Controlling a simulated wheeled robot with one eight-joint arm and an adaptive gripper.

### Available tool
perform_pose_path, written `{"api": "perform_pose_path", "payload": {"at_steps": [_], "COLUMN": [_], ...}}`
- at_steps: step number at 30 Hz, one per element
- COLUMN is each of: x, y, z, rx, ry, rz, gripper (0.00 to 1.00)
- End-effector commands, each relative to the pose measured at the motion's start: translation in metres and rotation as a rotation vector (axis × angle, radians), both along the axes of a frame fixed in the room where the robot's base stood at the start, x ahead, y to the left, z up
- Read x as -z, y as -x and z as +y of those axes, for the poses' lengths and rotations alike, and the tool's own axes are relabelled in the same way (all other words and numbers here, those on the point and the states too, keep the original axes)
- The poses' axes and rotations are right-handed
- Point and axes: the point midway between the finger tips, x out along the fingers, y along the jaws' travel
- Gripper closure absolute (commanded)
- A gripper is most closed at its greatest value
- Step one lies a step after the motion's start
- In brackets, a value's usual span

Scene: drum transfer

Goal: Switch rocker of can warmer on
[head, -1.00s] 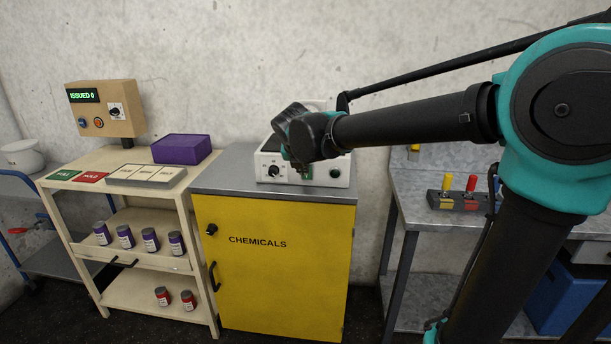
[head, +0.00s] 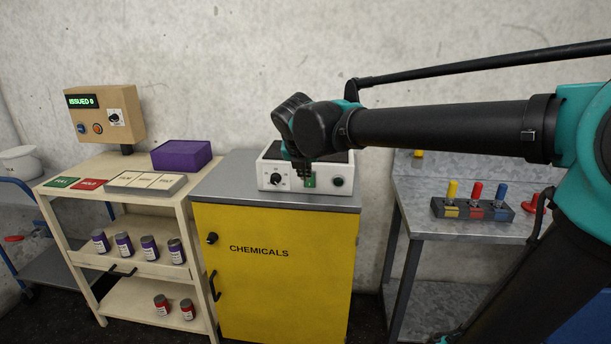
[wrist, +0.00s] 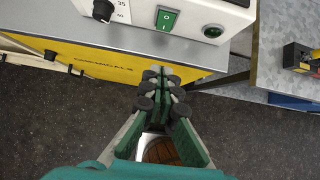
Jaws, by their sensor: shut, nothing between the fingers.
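The can warmer (head: 267,173) is a white box with a dark top, standing on the yellow chemicals cabinet. Its green rocker (head: 311,181) is on the front face, between a black dial and a round green lamp. In the wrist view the rocker (wrist: 166,19) shows in full, with white marks; whether it is on or off I cannot tell. My gripper (head: 303,172) is in front of the warmer, just left of the rocker in the head view. In the wrist view my gripper (wrist: 161,73) has its fingers together, empty, below the rocker and apart from it.
The yellow cabinet (head: 275,262) has a grey top with a little free room at the left. A beige cart (head: 110,197) with jars, a purple box (head: 181,155) and an issue panel (head: 104,110) stands left. A metal bench (head: 420,190) with colored-handled switches stands right.

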Motion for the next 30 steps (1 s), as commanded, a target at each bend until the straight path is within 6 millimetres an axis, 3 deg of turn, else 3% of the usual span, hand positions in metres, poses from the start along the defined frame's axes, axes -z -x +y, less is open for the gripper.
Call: {"api": "perform_pose_path", "payload": {"at_steps": [13, 27, 30], "x": [0.009, 0.078, 0.083], "y": [-0.003, -0.055, -0.069], "z": [-0.001, -0.003, -0.004], "rx": [0.000, 0.001, 0.002], "ry": [0.000, 0.001, -0.001], "rz": [0.007, 0.007, 0.007], "gripper": [1.00, 1.00, 1.00]}}
